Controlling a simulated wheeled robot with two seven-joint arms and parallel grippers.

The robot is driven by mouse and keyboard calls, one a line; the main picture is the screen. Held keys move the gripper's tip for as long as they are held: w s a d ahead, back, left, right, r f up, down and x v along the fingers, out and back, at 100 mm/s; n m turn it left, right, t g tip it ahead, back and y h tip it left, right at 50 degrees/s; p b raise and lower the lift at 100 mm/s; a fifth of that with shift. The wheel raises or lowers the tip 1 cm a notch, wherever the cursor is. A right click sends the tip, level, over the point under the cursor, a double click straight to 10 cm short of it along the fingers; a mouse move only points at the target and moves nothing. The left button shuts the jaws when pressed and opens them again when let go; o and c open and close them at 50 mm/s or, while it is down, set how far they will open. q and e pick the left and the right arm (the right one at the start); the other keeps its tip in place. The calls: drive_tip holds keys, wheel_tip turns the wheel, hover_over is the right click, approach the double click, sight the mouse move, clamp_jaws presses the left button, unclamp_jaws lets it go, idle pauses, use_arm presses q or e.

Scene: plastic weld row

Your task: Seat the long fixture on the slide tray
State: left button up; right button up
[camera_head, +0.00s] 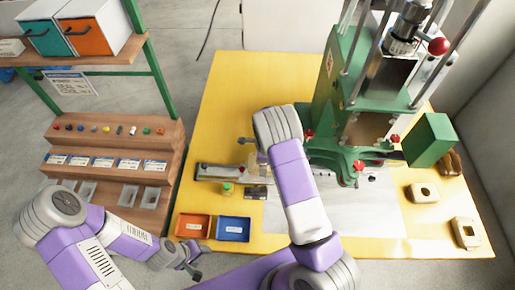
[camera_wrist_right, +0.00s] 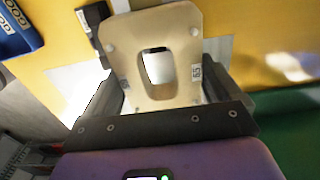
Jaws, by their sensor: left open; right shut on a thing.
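In the head view that fixture (camera_head: 252,160) is mostly hidden behind my right wrist and is above the table's left half. A flat silvery plate (camera_head: 375,212) lies in front of the green press; I cannot tell whether it is the slide tray. My left gripper (camera_head: 192,262) is open and empty, low in front of the table's left side.
A long grey metal device (camera_head: 222,173) lies on the yellow table (camera_head: 225,100). A red bin (camera_head: 193,226) and a blue bin (camera_head: 233,229) stand at the front. The green press (camera_head: 340,100) fills the back right. Two beige fixtures (camera_head: 423,192) (camera_head: 466,232) lie at the right.

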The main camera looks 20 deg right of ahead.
drive_tip(key=shift+s+f+b, duration=0.35)
drive_tip(key=shift+f+b, duration=0.05)
drive_tip(key=shift+f, duration=0.3)
drive_tip(key=shift+w+f+b, duration=0.1)
drive_tip(key=shift+f+b, duration=1.35)
drive_tip(key=shift+f, duration=0.35)
drive_tip(key=shift+f+b, duration=0.45)
drive_tip(key=shift+f, duration=0.05)
drive_tip(key=shift+r, duration=0.1)
drive_tip(key=o, duration=0.9)
drive_tip(key=shift+c, duration=0.2)
drive_tip(key=shift+r, duration=0.1)
